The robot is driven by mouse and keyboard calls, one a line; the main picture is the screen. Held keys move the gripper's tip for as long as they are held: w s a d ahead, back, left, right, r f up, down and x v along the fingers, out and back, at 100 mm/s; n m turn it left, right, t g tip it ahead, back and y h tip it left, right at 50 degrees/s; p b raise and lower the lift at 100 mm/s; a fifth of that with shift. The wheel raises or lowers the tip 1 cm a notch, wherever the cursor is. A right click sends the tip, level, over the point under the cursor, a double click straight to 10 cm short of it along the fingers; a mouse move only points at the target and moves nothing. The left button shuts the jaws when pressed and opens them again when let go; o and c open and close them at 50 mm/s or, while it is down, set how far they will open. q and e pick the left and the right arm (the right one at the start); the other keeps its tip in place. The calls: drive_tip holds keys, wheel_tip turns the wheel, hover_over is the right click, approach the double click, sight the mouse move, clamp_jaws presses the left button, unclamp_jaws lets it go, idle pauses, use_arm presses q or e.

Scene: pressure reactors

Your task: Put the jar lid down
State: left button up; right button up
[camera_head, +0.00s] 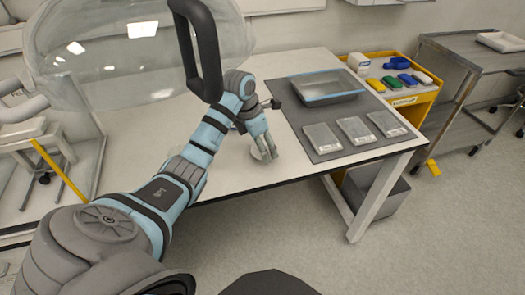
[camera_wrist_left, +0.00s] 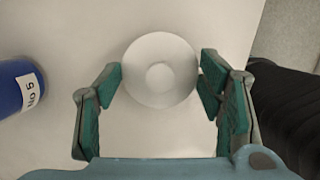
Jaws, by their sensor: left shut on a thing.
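The jar lid (camera_wrist_left: 160,72) is a round, whitish disc with a raised round centre, seen from above in the left wrist view. My left gripper (camera_wrist_left: 161,82) is shut on it, with one green-padded finger at each side of its rim. In the head view my left gripper (camera_head: 266,150) points down over the front part of the white table (camera_head: 232,180), left of the grey mat. The lid there is mostly hidden by the fingers. I cannot tell whether the lid touches the table. My right gripper is in neither view.
A blue jar (camera_wrist_left: 14,88) labelled "No 5" stands left of the lid. A dark mat (camera_head: 318,119) holds a blue-rimmed tray (camera_head: 325,97) and several flat grey boxes (camera_head: 355,131). A large clear dome with a black handle (camera_head: 207,62) hangs in the upper left foreground.

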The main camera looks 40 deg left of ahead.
use_arm(q)
drive_tip(key=shift+f, duration=0.9)
drive_tip(key=shift+s, duration=0.2)
drive_tip(key=shift+s+a+r, duration=0.1)
drive_tip(key=shift+s+r, duration=0.05)
drive_tip(key=shift+s, duration=0.2)
drive_tip(key=o, duration=0.9)
drive_tip(key=shift+w+f, duration=0.2)
drive_tip(key=shift+f, duration=0.05)
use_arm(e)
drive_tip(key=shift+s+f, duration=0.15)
